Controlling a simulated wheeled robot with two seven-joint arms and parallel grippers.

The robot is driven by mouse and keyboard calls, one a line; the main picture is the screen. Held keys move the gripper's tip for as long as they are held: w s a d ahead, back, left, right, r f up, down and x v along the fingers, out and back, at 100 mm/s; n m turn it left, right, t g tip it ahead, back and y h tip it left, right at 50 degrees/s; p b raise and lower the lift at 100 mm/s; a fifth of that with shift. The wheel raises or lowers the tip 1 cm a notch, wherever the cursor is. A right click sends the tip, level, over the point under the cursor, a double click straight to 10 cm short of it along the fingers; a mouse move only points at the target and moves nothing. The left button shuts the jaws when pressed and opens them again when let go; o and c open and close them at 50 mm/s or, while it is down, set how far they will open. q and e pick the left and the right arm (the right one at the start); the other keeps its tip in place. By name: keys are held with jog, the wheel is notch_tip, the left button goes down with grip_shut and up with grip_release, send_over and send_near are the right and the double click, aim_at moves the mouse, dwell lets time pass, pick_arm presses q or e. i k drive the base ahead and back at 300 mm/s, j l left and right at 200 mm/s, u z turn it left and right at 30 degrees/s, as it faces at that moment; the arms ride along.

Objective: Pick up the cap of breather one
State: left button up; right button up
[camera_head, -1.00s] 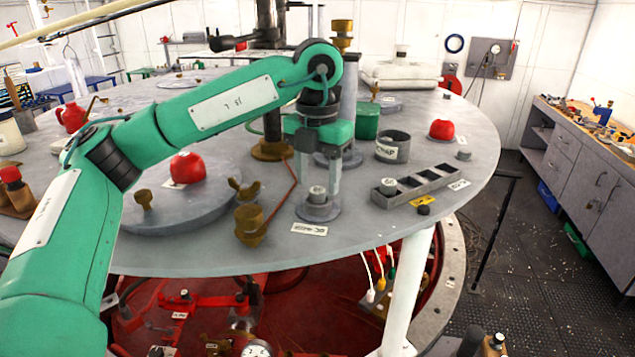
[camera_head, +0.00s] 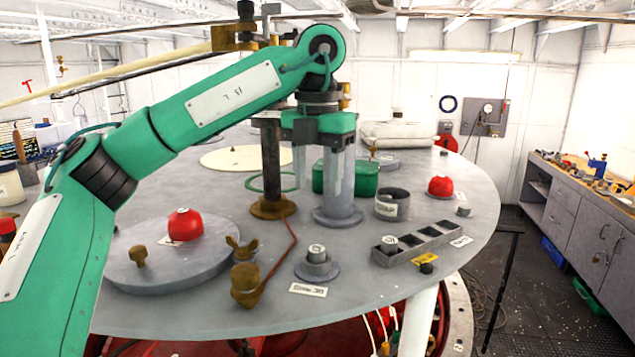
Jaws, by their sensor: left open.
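A short grey fitting (camera_head: 316,271) with a round flange stands on the round deck plate. A small cap with a pale marked top (camera_head: 317,251) sits upright on it. A white label (camera_head: 308,290) lies in front; its text is too blurred to read, so I cannot confirm that this is breather one. My left gripper (camera_head: 320,185) points down, open and empty, with its pale fingers above the cap and apart from it. My right gripper is out of view.
A grey compartment tray (camera_head: 425,245) at right holds a similar small piece in its left compartment. A brass fitting (camera_head: 246,285) and wing nut (camera_head: 242,250) stand to the left. A grey post (camera_head: 338,212), green box (camera_head: 362,176) and grey cup (camera_head: 392,205) stand behind.

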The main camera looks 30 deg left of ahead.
aim_at(185, 225)
jog(key=k, duration=1.5)
